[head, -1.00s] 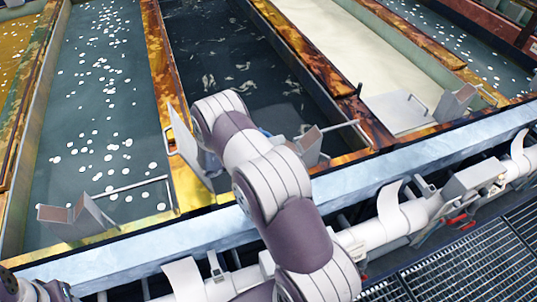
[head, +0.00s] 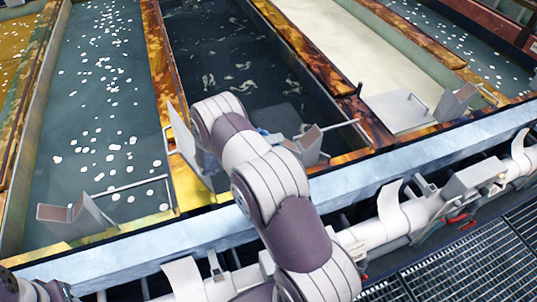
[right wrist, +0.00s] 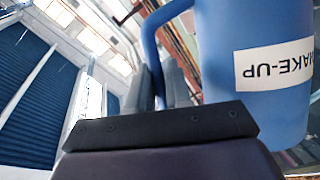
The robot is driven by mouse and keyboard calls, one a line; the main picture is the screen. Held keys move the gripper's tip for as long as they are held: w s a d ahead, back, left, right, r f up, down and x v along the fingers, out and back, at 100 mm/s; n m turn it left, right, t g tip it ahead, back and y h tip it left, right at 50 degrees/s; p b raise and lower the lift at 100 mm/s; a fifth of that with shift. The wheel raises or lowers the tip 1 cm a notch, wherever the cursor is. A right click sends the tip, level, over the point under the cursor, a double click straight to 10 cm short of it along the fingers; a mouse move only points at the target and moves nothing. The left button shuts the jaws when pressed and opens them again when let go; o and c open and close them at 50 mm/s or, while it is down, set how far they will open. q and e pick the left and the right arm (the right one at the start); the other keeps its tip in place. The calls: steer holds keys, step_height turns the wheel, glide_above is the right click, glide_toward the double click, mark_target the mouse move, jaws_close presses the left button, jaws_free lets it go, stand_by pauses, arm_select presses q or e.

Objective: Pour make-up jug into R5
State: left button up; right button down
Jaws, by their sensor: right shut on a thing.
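The blue make-up jug (right wrist: 262,120) fills the right side of the right wrist view. Its white label reads MAKE-UP upside down in that picture. My right gripper (right wrist: 160,82) is shut on the jug's blue handle (right wrist: 153,42). In the head view my right arm reaches over the front rim to the dark-liquid tank (head: 250,70); it hides the gripper and nearly all of the jug, with only a bit of blue (head: 264,132) showing beside it. I cannot see any liquid leaving the jug. No R5 marking is readable. My left gripper is not in view.
A tank with white floating bits (head: 100,110) lies left, and a cream-coloured tank (head: 345,45) lies right. Rusty dividers (head: 300,45) separate them. Metal brackets with rods (head: 75,215) stand along the front rim (head: 400,160). White pipes (head: 370,235) and a grating (head: 465,265) lie in front.

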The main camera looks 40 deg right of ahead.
steer(key=shift+w+a+f+n+b, duration=0.1)
steer(key=shift+w+f+n+b, duration=0.2)
steer(key=shift+w, duration=0.2)
steer(key=shift+w+r, duration=0.1)
steer(key=shift+s, duration=0.2)
stand_by(0.5)
steer(key=shift+w+f+n+b, duration=0.3)
steer(key=shift+w+f+b, duration=0.1)
steer(key=shift+b, duration=0.15)
steer(key=shift+w+a+f+n+g+h+b, duration=0.2)
steer(key=shift+w+n+g+h+b, duration=0.1)
steer(key=shift+w+n+b, duration=0.15)
steer(key=shift+w, duration=0.15)
steer(key=shift+w+b, duration=0.1)
steer(key=shift+b, duration=0.2)
